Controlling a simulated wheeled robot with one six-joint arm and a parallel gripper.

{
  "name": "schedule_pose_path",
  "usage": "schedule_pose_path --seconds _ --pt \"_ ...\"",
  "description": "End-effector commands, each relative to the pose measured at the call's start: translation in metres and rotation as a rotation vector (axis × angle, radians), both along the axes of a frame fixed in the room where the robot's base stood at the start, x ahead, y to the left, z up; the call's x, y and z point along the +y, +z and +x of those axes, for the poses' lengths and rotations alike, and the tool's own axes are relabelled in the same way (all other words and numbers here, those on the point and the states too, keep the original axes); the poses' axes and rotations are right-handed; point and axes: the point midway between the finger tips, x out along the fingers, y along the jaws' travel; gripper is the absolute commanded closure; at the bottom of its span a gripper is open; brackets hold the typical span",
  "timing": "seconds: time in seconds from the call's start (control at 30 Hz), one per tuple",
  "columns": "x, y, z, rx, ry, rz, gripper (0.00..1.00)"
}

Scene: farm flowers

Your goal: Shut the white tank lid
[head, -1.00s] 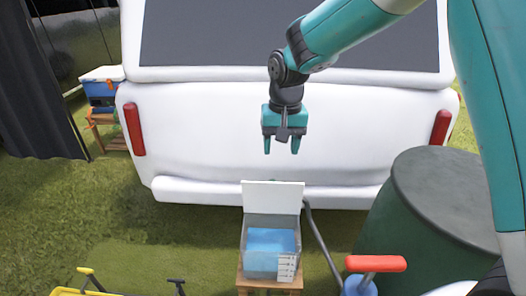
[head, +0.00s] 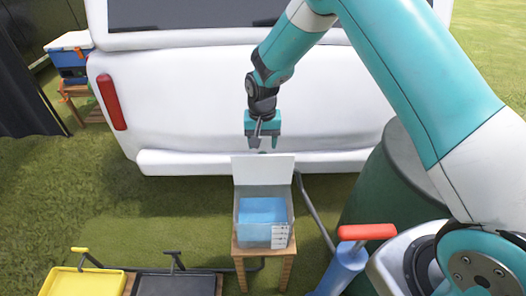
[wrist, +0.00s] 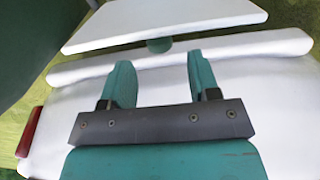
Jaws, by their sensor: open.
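The white tank lid (head: 263,169) stands upright, open, at the back edge of a clear tank (head: 241,226) with blue water in it. The tank sits on a small wooden stand (head: 238,250). My gripper (head: 262,147) is open and empty, pointing down just above and behind the lid in the head view. In the wrist view the lid shows as a white panel (wrist: 165,20) beyond the fingertips (wrist: 157,70), apart from them. A small green knob (wrist: 159,45) shows by the lid's edge. Whether any finger touches the lid cannot be told from the head view.
A white vehicle (head: 235,110) with a red tail light (head: 111,102) stands close behind the tank. A dark green barrel (head: 375,195) and a red-handled pump (head: 366,232) are at right. A yellow tray (head: 85,283) and a black tray (head: 175,285) lie front left. A grey hose (head: 315,210) runs beside the tank.

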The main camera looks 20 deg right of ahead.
Motion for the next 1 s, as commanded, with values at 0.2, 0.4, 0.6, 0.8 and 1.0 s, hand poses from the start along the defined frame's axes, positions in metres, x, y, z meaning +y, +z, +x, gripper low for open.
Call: schedule_pose_path --seconds 0.2,0.4,0.6,0.8,1.0 --pt "-0.001 -0.034 0.0 0.001 0.0 0.0 0.44" --pt "-0.001 -0.045 0.0 -0.001 -0.001 0.001 0.44" --pt "-0.001 -0.046 0.0 -0.001 -0.001 0.001 0.44" --pt "-0.001 -0.045 0.0 -0.001 -0.001 0.001 0.79" --pt "-0.001 -0.045 0.0 -0.001 -0.001 0.0 1.0"
